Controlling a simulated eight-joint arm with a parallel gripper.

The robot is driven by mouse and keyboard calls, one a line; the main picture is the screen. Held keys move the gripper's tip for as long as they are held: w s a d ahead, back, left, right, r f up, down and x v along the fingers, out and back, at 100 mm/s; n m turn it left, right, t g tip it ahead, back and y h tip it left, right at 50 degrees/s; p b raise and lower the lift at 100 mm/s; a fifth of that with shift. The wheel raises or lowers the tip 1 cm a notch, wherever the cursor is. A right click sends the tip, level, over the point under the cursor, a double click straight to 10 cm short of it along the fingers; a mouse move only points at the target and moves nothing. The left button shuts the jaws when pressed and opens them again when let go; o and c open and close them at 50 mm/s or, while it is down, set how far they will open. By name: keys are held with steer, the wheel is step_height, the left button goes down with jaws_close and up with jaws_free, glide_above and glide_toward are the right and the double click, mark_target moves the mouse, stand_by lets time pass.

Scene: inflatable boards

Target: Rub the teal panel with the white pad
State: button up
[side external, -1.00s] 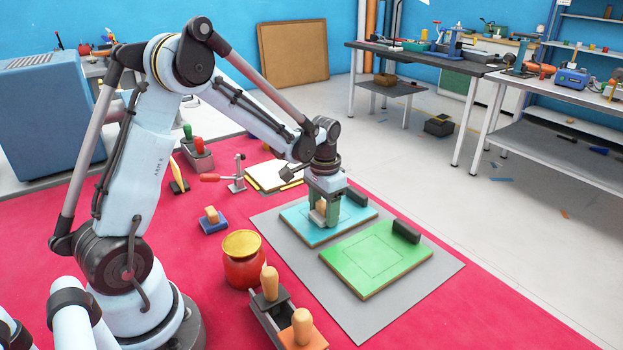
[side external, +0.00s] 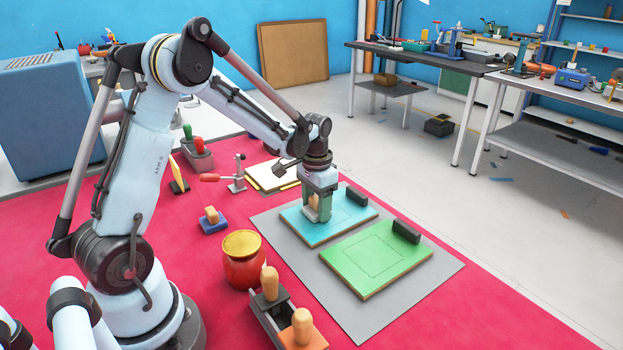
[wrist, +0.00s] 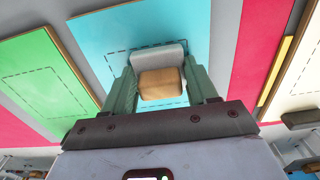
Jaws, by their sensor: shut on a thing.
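The teal panel (side external: 347,225) lies flat on a grey mat (side external: 365,306), with a dashed outline on its face and a dark block (side external: 356,194) at its far right corner. It fills the middle of the wrist view (wrist: 100,35). My gripper (side external: 317,212) is over the left part of the panel, shut on the wooden handle (wrist: 160,84) of the white pad (wrist: 158,54). The pad is low at the panel, within or across the dashed outline. Whether it touches the surface is hard to tell.
A green panel (side external: 377,255) with a dark block (side external: 406,231) lies beside the teal one. A red jar (side external: 243,265), a holder with wooden-handled tools (side external: 270,312), a blue pad (side external: 214,222) and a red-handled clamp (side external: 232,178) stand left on the red table (side external: 100,215).

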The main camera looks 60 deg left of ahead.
mark_target(305, 219)
steer(key=shift+w, duration=3.1)
steer(key=shift+s, duration=4.6)
steer(key=shift+s+r, duration=0.15)
step_height(305, 219, up, 8)
